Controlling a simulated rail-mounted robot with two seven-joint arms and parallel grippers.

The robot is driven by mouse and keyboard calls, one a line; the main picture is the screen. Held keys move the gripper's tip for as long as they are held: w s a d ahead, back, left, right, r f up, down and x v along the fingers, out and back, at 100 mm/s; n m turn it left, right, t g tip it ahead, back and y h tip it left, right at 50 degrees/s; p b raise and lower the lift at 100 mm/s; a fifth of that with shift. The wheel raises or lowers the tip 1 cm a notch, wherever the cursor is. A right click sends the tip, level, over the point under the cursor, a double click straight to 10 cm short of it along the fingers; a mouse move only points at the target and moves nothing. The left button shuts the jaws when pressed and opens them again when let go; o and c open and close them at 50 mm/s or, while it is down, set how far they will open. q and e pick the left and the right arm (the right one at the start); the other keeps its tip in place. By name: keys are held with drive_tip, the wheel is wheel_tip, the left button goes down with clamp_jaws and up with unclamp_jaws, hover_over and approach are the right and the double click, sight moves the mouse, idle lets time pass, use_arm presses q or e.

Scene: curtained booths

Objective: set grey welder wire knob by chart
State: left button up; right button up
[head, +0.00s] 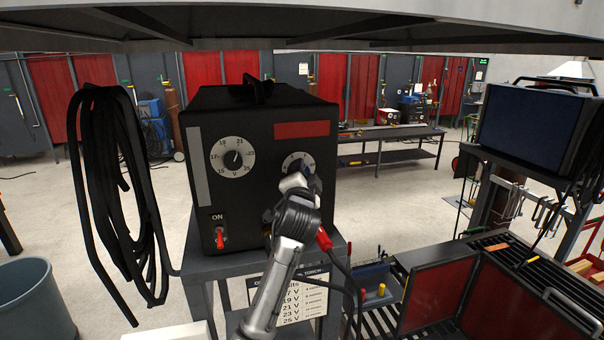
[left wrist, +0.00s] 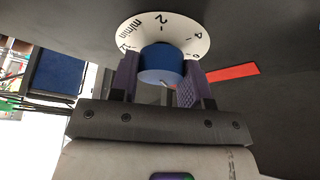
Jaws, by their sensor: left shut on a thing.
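A dark welder (head: 210,125) stands on a grey stand in the middle of the head view. Its left dial (head: 233,157) is marked in V with a black knob. Its right dial (head: 306,162) is mostly covered by my left gripper (head: 299,178). In the left wrist view, the blue wire knob (left wrist: 161,62) sits on a white dial (left wrist: 160,30) marked m/min. My left gripper (left wrist: 160,85) is shut on this knob, one finger on each side. The knob's pointer is not clear. A chart (head: 300,303) hangs below the welder, partly hidden by my left arm. My right gripper is out of view.
A coiled black cable (head: 100,180) hangs left of the welder. A red switch (head: 220,238) marked ON sits at its lower left. A red-panelled bench (head: 440,297) and a blue machine (head: 530,125) stand at right. A shelf edge crosses the top.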

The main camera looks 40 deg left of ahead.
use_arm(q)
drive_tip(key=o, duration=0.9)
drive_tip(key=shift+o, duration=0.2)
drive_tip(key=shift+s+d, duration=0.1)
drive_tip(key=b+v, duration=0.5)
drive_tip(key=v, duration=0.8)
drive_tip(key=shift+s+d+b, duration=0.15)
drive_tip(key=shift+s+b, duration=0.1)
drive_tip(key=shift+b, duration=0.15)
